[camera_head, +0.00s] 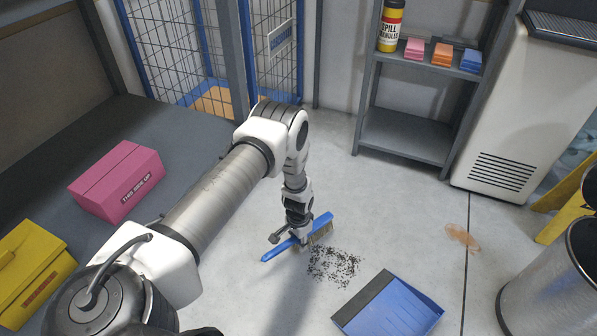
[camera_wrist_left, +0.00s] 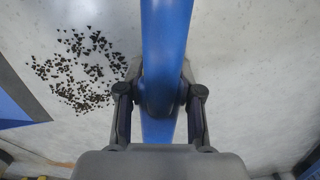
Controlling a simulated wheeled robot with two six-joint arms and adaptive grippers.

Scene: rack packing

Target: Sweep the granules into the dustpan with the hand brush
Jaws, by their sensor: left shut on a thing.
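The blue hand brush (camera_head: 321,224) has pale bristles. My left gripper (camera_head: 300,233) is shut on it, and the brush is at or just above the floor; I cannot tell which. In the left wrist view the blue brush (camera_wrist_left: 166,40) passes between the fingers of the gripper (camera_wrist_left: 160,95). Dark granules (camera_head: 334,266) lie scattered on the floor just right of and below the brush; they also show in the left wrist view (camera_wrist_left: 85,68). The blue dustpan (camera_head: 388,308) lies on the floor right of the granules, its dark edge facing them. My right gripper is not in view.
A grey shelf (camera_head: 407,135) holds a spill granules canister (camera_head: 390,27) and coloured blocks. A white cabinet (camera_head: 522,115) stands right of it. A metal bin (camera_head: 560,280) is at the lower right. A brownish stain (camera_head: 462,237) marks the floor. A pink box (camera_head: 117,183) lies at left.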

